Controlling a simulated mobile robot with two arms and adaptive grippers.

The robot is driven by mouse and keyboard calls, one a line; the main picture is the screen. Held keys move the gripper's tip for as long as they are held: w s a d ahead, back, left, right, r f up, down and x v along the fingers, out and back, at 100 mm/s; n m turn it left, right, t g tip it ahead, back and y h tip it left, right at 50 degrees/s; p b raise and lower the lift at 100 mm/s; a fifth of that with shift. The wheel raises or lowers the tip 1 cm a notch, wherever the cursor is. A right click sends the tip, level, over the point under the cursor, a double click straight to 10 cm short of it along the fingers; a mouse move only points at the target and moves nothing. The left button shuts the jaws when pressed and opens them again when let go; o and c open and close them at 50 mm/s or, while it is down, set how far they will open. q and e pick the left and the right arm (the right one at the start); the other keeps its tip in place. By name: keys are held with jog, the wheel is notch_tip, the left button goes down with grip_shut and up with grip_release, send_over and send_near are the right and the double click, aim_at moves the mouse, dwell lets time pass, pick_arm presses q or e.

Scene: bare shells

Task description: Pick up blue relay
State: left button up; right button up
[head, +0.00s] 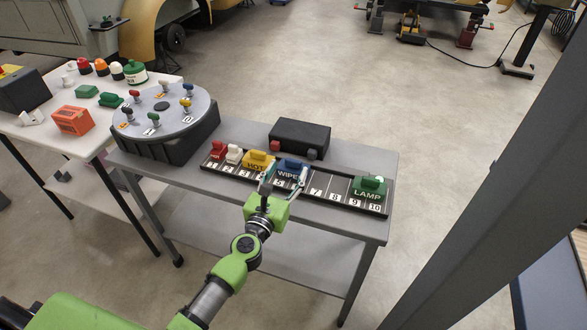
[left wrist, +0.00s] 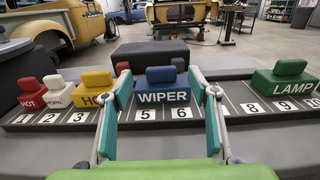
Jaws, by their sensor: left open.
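The blue relay (head: 291,168), labelled WIPER, sits on the numbered black rail (head: 335,188) at slots 5 and 6. It also shows upright in the left wrist view (left wrist: 162,92). My left gripper (head: 282,180) is open in front of it. In the left wrist view its two fingers (left wrist: 160,95) stand on either side of the blue relay, with gaps between them and it. My right gripper is not in view.
On the same rail stand red (head: 218,150), white (head: 234,154) and yellow (head: 257,161) relays to the left, and a green LAMP relay (head: 369,188) at the right. Slots 7 and 8 look empty. A black box (head: 300,137) stands behind. A round stand (head: 158,115) is at left.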

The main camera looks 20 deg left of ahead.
aim_at(292, 163)
pick_arm(q)
jog(key=shift+w+d+f+b, duration=0.15)
jog(key=shift+w+b, duration=0.15)
jog(key=shift+w, duration=2.45)
jog(key=shift+s, duration=0.1)
jog(key=shift+c, duration=0.3)
jog(key=c, duration=1.2)
